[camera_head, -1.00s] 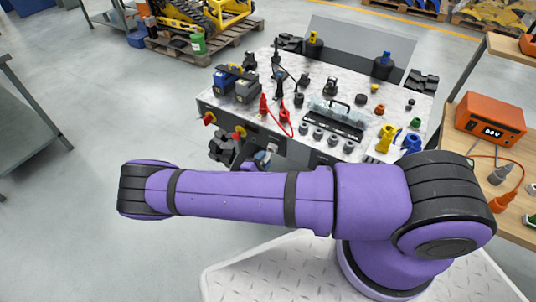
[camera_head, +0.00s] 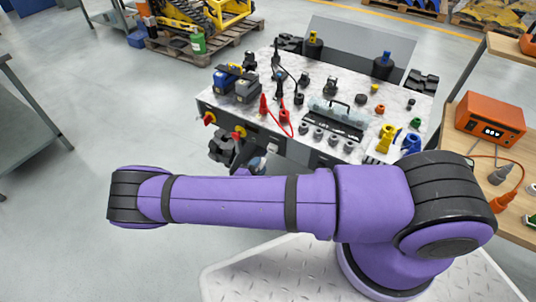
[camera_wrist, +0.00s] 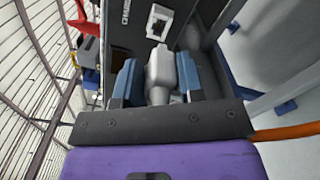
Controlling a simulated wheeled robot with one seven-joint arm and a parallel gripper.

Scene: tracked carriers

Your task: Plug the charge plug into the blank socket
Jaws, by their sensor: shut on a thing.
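My gripper (camera_wrist: 156,84) has two blue fingers in the wrist view, shut on the grey charge plug (camera_wrist: 161,66) between them. The plug points up the picture towards a dark panel (camera_wrist: 120,40) on the carrier. A socket (camera_wrist: 158,22) with a pale square surround and a dark opening sits on that panel, just beyond the plug's tip. The plug appears apart from it, though the exact gap is hard to judge. White lettering, partly cut off, stands left of the socket. In the head view my gripper (camera_head: 262,162) is small and mostly hidden behind my purple arm, at the carrier's front.
The carrier's top (camera_head: 345,95) holds batteries, red leads, dark knobs and a clear-lidded tray (camera_head: 335,118). A wooden bench (camera_head: 480,150) with an orange meter (camera_head: 490,118) stands right. An orange cable (camera_wrist: 288,132) runs right of my gripper.

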